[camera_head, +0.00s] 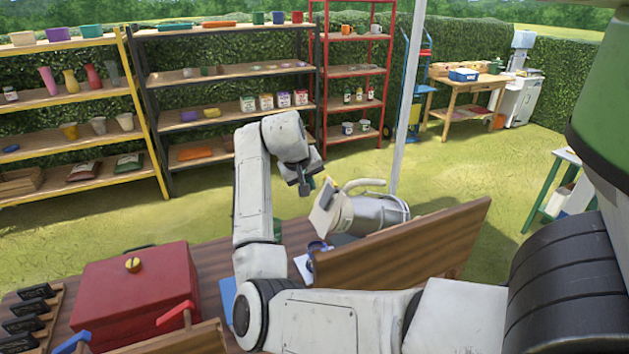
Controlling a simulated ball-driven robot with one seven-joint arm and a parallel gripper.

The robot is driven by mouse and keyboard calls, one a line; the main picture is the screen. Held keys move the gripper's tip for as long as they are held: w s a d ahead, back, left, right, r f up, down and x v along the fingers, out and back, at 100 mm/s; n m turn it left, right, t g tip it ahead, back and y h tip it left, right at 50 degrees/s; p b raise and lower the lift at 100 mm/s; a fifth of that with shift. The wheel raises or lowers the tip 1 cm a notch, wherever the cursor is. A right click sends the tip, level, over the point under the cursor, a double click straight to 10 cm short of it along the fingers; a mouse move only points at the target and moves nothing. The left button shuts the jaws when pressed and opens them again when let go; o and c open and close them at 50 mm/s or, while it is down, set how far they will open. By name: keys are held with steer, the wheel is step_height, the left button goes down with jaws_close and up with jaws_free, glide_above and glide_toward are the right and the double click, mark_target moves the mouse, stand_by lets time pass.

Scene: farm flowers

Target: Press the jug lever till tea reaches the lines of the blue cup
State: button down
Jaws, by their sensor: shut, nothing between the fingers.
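The silver jug (380,212) is behind a brown wooden panel, with a pale handle curving above it. Its cream front part has a grey piece, which looks like the lever (326,194), on top. My gripper (305,189) is shut and empty, pointing down just left of the lever. I cannot tell whether they touch. The blue cup (316,246) stands low in front of the jug, below my gripper, partly hidden by the panel. Its lines and any tea level are too small to see.
The wooden panel (420,248) rises at the right of the table. A red box (135,290) with a yellow knob fills the table's left, beside a rack of black items (30,312). Shelves stand well behind on the grass.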

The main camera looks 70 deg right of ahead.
steer(key=b+v, duration=0.2)
steer(key=v, duration=0.8)
steer(key=shift+d, duration=0.15)
steer(key=a+f+n+t+b, duration=0.1)
steer(key=a+f+n, duration=0.2)
steer(key=a+f, duration=0.7)
steer(key=a+f+n+t+b, duration=0.1)
steer(key=a+f+n, duration=0.35)
steer(key=f, duration=0.95)
steer(key=s+a+f+y, duration=0.2)
steer(key=s+a+f, duration=0.2)
steer(key=a, duration=0.3)
steer(key=s+a+f+n+y, duration=0.1)
steer(key=s+a+f+y, duration=0.1)
steer(key=s+a+f, duration=0.2)
steer(key=s+a+f+n+y, duration=0.1)
steer(key=s+a+f, duration=0.3)
steer(key=a, duration=0.6)
steer(key=shift+s+a+y+b, duration=0.25)
steer(key=shift+s+y+b, duration=0.15)
steer(key=shift+s, duration=0.7)
steer(key=shift+w+n, duration=0.1)
steer(key=shift+n, duration=0.15)
